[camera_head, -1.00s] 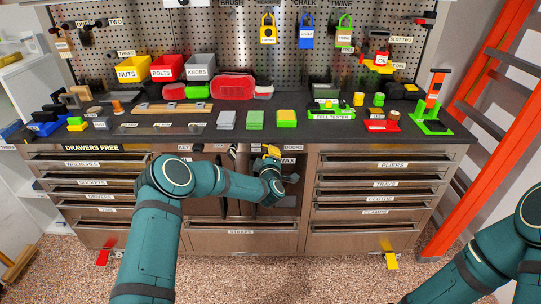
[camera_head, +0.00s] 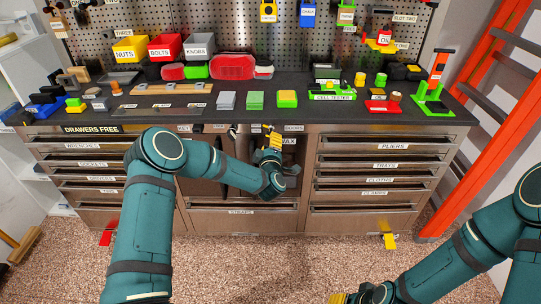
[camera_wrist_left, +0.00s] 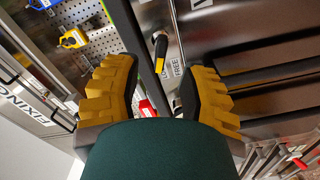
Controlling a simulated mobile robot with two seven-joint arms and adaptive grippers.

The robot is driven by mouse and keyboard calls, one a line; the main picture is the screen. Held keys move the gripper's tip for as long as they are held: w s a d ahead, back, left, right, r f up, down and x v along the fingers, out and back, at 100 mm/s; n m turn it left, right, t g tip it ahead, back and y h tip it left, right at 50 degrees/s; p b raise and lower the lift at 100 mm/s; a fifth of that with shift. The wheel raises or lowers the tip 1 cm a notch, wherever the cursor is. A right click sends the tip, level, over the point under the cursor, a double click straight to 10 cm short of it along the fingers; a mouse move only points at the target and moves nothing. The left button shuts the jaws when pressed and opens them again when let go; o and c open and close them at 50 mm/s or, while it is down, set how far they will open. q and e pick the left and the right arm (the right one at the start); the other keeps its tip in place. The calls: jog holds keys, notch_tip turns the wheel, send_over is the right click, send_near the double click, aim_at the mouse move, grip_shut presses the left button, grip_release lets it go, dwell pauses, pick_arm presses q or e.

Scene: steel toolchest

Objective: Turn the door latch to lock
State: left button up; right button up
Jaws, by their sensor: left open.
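The steel cabinet doors (camera_head: 234,177) are in the middle of the toolchest, under the dark worktop. A small dark lever (camera_head: 233,133), apparently the latch, shows at the top of the doors. In the left wrist view, a black lever with a yellow band (camera_wrist_left: 160,52) stands on the steel face beside a label partly reading FREE. My left gripper (camera_head: 270,146) is in front of the upper doors, right of the lever. Its yellow fingers are spread and empty in the wrist view (camera_wrist_left: 157,88), with the lever beyond the gap, apart from them. My right gripper (camera_head: 343,298) is mostly cut off at the bottom edge.
Drawer stacks with bar handles (camera_head: 366,165) flank the doors. The worktop edge (camera_head: 150,130) runs close above my left gripper. Bins, blocks and a green tester (camera_head: 332,97) stand on top. An orange ladder (camera_head: 460,165) stands at right. The floor in front is open.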

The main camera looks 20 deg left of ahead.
pick_arm(q)
jog(key=v, duration=0.6)
jog(key=shift+s, duration=0.35)
jog(key=shift+d, duration=0.1)
jog(key=s+d+f+m+g+h, duration=0.7)
jog(key=s+d+f+m+h, duration=0.15)
jog(key=s+f, duration=0.4)
jog(key=s+f+m+g, duration=0.2)
jog(key=s+m+g, duration=0.1)
jog(key=s, duration=0.7)
jog(key=s+f+m+g, duration=0.3)
jog(key=s+g, duration=0.2)
jog(key=s, duration=0.5)
jog(key=shift+s+d+g, duration=0.25)
jog(key=shift+d+g, duration=0.05)
jog(key=shift+d, duration=0.15)
